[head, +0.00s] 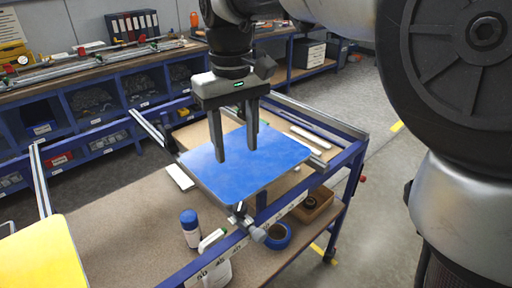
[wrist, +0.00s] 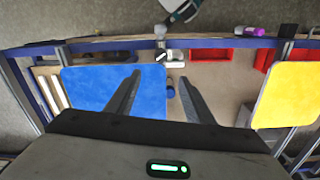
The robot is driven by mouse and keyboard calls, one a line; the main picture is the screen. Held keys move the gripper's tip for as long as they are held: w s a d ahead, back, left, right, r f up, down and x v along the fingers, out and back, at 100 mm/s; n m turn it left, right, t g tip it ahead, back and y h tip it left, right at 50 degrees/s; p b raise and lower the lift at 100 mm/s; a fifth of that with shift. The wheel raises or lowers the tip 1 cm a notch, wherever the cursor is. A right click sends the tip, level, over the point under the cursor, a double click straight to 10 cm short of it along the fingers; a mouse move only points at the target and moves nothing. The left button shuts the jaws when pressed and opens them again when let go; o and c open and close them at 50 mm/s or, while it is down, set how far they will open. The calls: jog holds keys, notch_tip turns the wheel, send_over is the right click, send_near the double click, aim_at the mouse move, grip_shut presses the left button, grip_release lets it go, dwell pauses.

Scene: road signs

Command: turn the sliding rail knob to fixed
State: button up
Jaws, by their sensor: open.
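A grey knob (head: 258,234) sits on the front blue rail (head: 222,253), at the near corner of the blue sign panel (head: 270,160). It also shows in the wrist view (wrist: 160,31), at the top middle beyond the fingertips. Its fixed or loose setting is too small to read. My gripper (head: 235,154) is open and empty, pointing down over the blue panel, behind and above the knob. In the wrist view my gripper (wrist: 160,76) has its two fingers apart, with the blue panel (wrist: 110,88) at left.
A yellow panel (head: 42,255) lies at the lower left. A blue-capped bottle (head: 190,229), a white bottle (head: 214,241) and blue tape (head: 277,236) are near the front rail. A bench (head: 95,75) with bins stands behind. Grey floor is open at right.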

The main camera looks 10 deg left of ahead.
jog(key=b, duration=0.4)
send_near(240, 206)
notch_tip(240, 206, down, 8)
jog(key=shift+f, duration=0.1)
jog(key=shift+c, duration=0.3)
jog(key=c, duration=1)
jog(key=shift+p, duration=0.3)
